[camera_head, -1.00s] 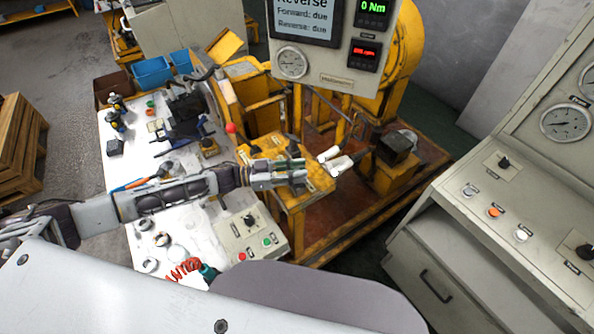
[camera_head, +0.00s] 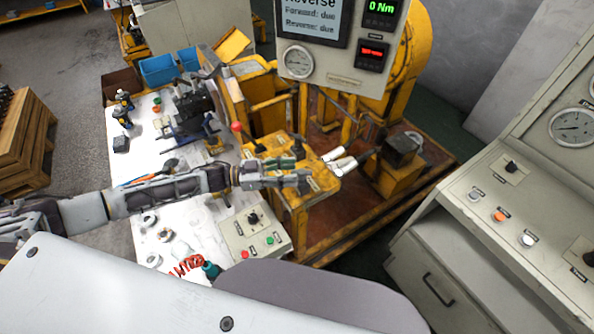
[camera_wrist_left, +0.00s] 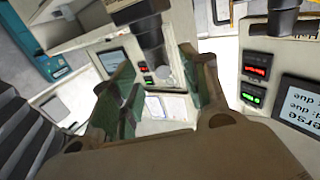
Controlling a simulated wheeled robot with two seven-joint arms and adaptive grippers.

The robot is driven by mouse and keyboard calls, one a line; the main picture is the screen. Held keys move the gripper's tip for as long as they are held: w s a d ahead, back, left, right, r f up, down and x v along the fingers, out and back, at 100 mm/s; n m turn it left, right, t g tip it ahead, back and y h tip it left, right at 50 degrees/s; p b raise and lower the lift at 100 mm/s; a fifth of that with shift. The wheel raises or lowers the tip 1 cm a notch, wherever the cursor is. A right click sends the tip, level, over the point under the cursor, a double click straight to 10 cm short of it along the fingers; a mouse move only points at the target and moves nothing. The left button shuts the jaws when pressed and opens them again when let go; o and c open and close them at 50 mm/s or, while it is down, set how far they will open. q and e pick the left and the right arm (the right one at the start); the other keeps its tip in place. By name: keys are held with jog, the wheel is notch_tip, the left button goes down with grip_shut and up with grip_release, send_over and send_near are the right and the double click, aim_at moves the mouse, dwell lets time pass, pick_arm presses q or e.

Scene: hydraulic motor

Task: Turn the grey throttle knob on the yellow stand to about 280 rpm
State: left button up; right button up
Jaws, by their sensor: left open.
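The yellow stand (camera_head: 322,184) is in the middle of the head view, with small labels on its top. My right gripper is not in view.
A red-ball lever (camera_head: 237,127) stands at the stand's left rear. The display panel (camera_head: 345,78) rises behind. A white table (camera_head: 150,205) with tools and a button box (camera_head: 250,230) lies below the arm.

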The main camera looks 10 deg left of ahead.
pick_arm(q)
jog(key=v, duration=0.7)
jog(key=shift+a, duration=0.4)
